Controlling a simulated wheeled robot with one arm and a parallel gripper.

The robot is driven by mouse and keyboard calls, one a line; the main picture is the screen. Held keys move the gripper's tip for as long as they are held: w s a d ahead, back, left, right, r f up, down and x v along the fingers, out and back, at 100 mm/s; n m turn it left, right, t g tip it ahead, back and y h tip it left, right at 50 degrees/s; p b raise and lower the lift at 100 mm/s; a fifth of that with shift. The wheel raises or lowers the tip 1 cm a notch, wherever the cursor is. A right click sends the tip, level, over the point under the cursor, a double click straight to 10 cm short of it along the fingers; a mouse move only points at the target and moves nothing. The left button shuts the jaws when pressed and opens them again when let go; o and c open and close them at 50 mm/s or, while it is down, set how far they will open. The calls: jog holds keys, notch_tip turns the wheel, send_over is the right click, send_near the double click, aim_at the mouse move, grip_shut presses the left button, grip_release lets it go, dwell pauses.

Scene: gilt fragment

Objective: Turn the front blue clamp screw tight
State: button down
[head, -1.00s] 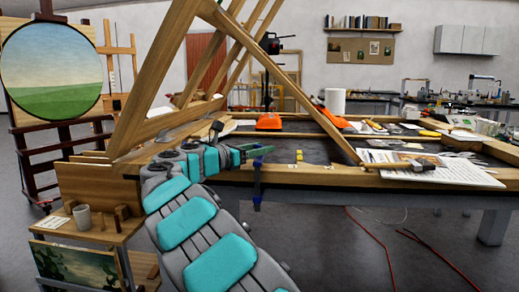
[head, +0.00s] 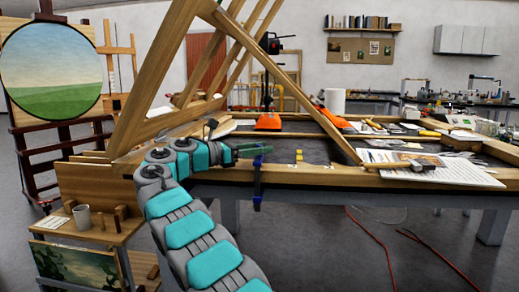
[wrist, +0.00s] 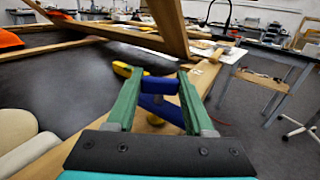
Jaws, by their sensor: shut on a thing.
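The front blue clamp (head: 258,184) hangs upright on the front edge of the wooden-framed table in the head view. My gripper (head: 262,150) has its green fingers at the clamp's upper end. In the wrist view, my gripper (wrist: 160,90) is shut on a blue bar of the clamp (wrist: 160,86), with one finger at each end. A second, tilted blue part shows just below this bar. I cannot tell how tight the screw is.
A wooden beam (head: 300,100) slants down to the table's front rail (head: 320,176) right of the clamp. Papers (head: 440,172) lie farther right. A small side table with a mug (head: 82,217) stands at left. The floor below the clamp looks clear.

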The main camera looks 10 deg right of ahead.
jog(key=shift+r+m+g, duration=0.1)
jog(key=shift+m+g, duration=0.2)
jog(key=shift+g, duration=0.1)
dwell(0.4)
jog(key=shift+c, duration=1.4)
grip_release()
jog(key=shift+t, duration=0.4)
jog(key=shift+s+n+t+y, duration=0.1)
jog(key=shift+n+t+y, duration=0.7)
jog(key=shift+n+t, duration=0.95)
